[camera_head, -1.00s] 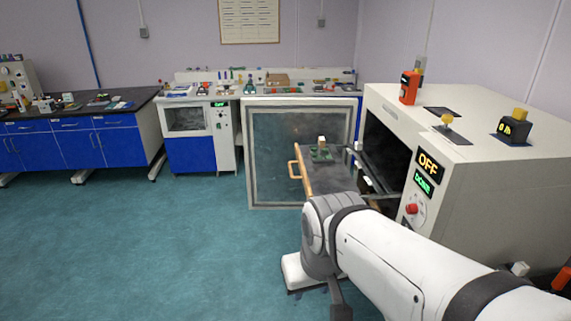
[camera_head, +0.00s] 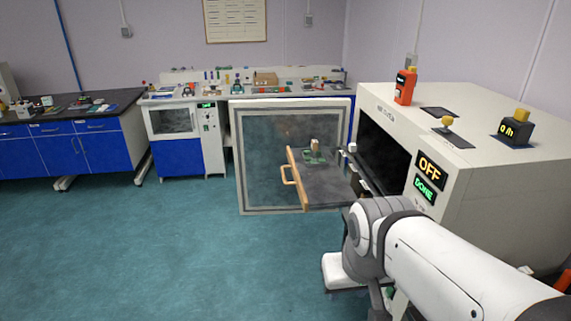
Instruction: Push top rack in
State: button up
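The top rack (camera_head: 330,189) is pulled out of the white machine (camera_head: 469,160), to the left of its dark opening (camera_head: 383,141). It is a dark tray with a wooden front and a wooden handle (camera_head: 287,175) facing left. A small green item with a pale block on top (camera_head: 314,156) sits on the rack. The machine's door (camera_head: 291,150), with a large window, stands open behind the rack. My arm crosses the lower right, in front of the machine. My gripper's fingertips do not show clearly, so its state is hidden.
The machine shows an OFF panel (camera_head: 429,170) and a green DONE panel (camera_head: 424,190). An orange device (camera_head: 405,87) stands on top. A blue-fronted bench (camera_head: 83,140) is at the left. The teal floor (camera_head: 150,260) left of the rack is clear.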

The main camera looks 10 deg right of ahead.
aim_at(324, 187)
jog(key=u, duration=0.1)
jog(key=i, duration=1.2)
jog(key=z, duration=0.55)
